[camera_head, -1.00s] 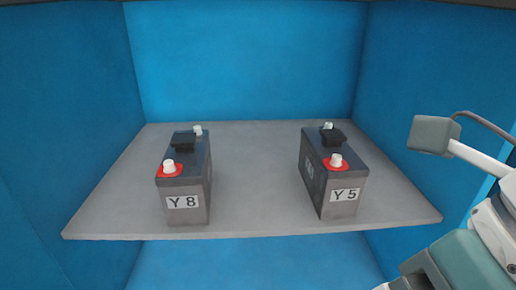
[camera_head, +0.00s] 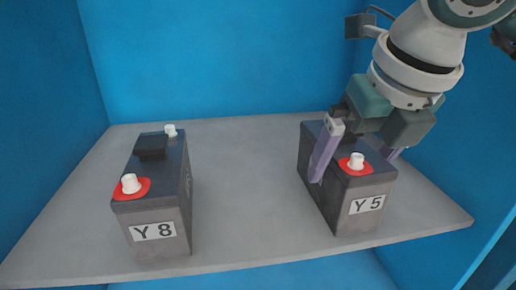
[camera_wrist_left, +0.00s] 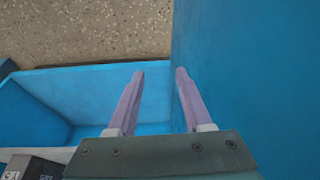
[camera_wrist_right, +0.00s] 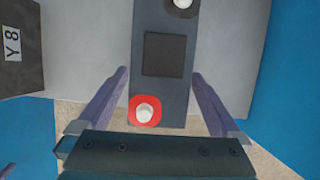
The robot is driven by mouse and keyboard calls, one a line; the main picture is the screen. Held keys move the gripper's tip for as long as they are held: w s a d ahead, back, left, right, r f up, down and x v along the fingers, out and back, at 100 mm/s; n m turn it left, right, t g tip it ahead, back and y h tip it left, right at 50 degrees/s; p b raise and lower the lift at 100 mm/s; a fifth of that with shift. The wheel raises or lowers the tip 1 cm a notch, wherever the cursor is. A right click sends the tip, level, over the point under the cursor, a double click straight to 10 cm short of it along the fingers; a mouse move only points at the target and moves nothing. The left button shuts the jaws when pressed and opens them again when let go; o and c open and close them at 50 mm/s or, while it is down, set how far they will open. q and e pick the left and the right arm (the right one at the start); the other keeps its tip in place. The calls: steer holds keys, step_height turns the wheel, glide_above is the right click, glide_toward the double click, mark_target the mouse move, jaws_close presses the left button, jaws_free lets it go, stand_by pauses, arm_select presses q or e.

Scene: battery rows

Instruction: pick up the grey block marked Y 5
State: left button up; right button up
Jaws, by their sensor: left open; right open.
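The grey block marked Y 5 (camera_head: 345,205) stands upright on the right part of the shelf, with a dark top and a white post on a red disc. My right gripper (camera_head: 355,165) is over it, open, one finger on each side of the block. In the right wrist view the block's top (camera_wrist_right: 162,70) lies between the two open fingers (camera_wrist_right: 160,95); I cannot tell whether they touch it. My left gripper shows only in the left wrist view (camera_wrist_left: 158,85), open and empty, away from the block.
A similar block marked Y 8 (camera_head: 155,205) stands on the left of the grey shelf (camera_head: 240,190), and also shows in the right wrist view (camera_wrist_right: 18,60). Bare shelf lies between the blocks. Blue walls (camera_head: 220,60) close the back and sides; the right wall is near my right arm.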

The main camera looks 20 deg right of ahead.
steer(key=w+f, duration=0.1)
steer(key=b, duration=0.1)
steer(key=w+f+b, duration=0.1)
steer(key=shift+w+d+f, duration=0.25)
steer(key=shift+w+f, duration=0.05)
steer(key=shift+f, duration=0.05)
steer(key=shift+w+f, duration=0.1)
steer(key=shift+w, duration=0.1)
steer(key=shift+s, duration=0.1)
steer(key=shift+c, duration=0.2)
steer(key=shift+c, duration=0.7)
jaws_close()
